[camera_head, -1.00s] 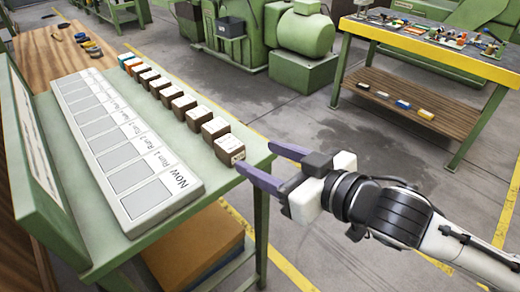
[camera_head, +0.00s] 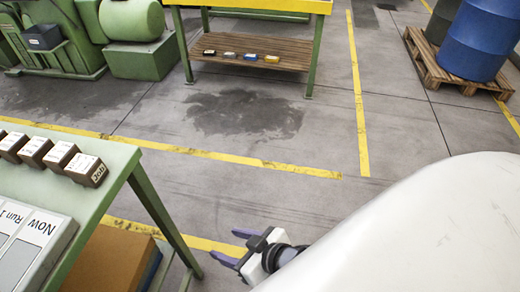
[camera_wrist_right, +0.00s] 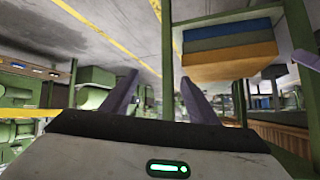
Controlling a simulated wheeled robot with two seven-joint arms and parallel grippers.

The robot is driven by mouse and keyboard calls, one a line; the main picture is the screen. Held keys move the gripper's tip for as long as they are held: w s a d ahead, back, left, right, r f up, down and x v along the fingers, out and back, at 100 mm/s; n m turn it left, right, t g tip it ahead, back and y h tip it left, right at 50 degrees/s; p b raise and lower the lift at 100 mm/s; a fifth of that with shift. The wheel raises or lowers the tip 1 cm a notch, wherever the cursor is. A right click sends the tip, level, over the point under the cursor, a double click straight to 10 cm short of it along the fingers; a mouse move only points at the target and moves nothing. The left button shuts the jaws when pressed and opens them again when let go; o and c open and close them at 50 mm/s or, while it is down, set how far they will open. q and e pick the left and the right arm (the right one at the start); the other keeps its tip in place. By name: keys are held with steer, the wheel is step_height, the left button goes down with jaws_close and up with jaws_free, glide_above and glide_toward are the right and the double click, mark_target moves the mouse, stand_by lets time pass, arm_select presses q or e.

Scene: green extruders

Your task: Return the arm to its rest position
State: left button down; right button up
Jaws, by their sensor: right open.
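My right gripper (camera_head: 228,247) is low in the head view, just right of the green table's leg. Its two purple fingers are apart with nothing between them. They also show apart and empty in the right wrist view (camera_wrist_right: 158,98). A large white part of my arm fills the lower right of the head view and hides most of the rest of the arm. My left gripper is not in view.
A green table (camera_head: 118,160) at left holds several brown-and-white blocks (camera_head: 86,169) and a white labelled board (camera_head: 62,224). A box (camera_head: 110,262) sits beneath. The middle floor is clear.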

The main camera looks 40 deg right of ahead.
steer(key=s+d+f+g+h, duration=0.1)
steer(key=s+d+f, duration=0.2)
steer(key=s+f, duration=0.3)
steer(key=shift+s+d+m, duration=0.25)
steer(key=shift+s+m, duration=0.05)
steer(key=shift+s, duration=0.5)
steer(key=shift+f, duration=0.1)
